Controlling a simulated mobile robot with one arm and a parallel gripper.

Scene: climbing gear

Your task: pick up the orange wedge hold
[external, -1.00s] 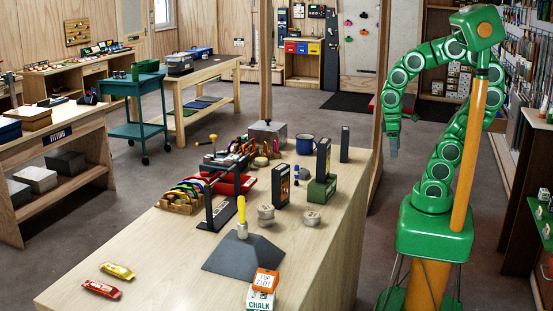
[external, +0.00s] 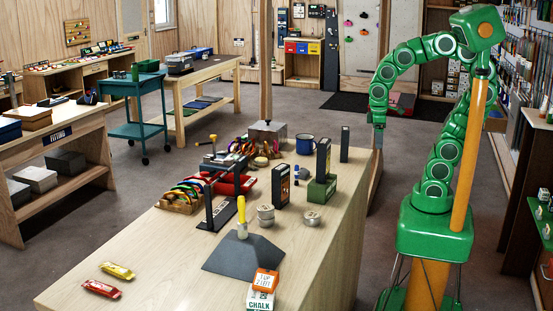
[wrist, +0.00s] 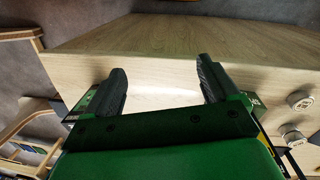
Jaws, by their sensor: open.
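I cannot make out the orange wedge hold for certain in either view. Several small coloured holds (external: 348,23) are on the far wall panel, too small to tell their shapes. My gripper (external: 378,130) hangs fingers-down beside the right edge of the long wooden workbench (external: 150,235), in the external view. In the wrist view my gripper (wrist: 161,88) has its two dark fingers spread wide with nothing between them. The pale bench surface (wrist: 170,40) lies beyond the fingers.
An orange-and-white chalk box (external: 266,281) is at the front. The bench's left front is mostly clear.

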